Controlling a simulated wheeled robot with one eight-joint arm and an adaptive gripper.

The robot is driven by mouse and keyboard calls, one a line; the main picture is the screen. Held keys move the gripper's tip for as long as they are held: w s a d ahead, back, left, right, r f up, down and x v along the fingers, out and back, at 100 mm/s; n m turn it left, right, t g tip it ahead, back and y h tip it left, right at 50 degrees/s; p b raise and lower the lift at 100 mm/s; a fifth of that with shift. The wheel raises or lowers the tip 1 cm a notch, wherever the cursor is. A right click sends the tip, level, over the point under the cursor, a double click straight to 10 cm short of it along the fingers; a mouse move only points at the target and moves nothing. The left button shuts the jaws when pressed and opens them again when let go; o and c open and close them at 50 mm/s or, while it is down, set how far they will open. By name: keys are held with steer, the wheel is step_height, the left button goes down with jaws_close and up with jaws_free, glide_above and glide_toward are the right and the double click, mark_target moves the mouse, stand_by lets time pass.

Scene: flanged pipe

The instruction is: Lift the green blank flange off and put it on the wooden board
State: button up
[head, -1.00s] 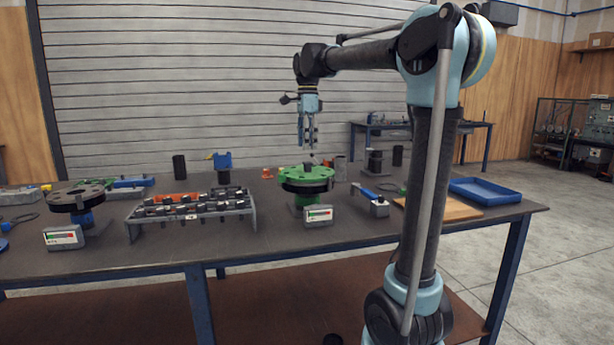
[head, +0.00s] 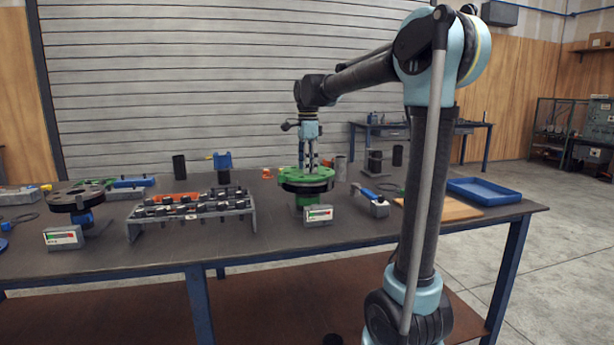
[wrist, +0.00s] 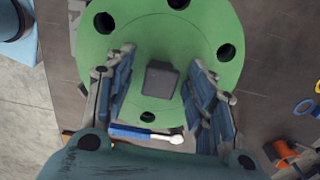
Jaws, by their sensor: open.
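The green blank flange (head: 292,178) sits on top of the flanged pipe stand (head: 308,199) on the bench. In the wrist view the green disc (wrist: 215,20) shows several dark bolt holes and a grey square knob (wrist: 161,79) standing at its middle. My gripper (head: 308,164) points straight down over the flange. In the wrist view its open fingers (wrist: 161,88) stand on either side of the knob, with a gap on both sides. The wooden board (head: 452,208) lies bare at the right of the bench, partly hidden behind my arm.
A blue tray (head: 485,190) lies right of the board. A blue-handled tool (head: 367,195) lies between the flange and the board. A grey rack of bolts (head: 190,213) stands left of the flange. A dark flange (head: 76,198) stands at far left.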

jaws_close()
step_height(320, 180, up, 10)
steer(key=shift+r, duration=0.1)
stand_by(0.7)
stand_by(0.4)
steer(key=shift+r, duration=2.45)
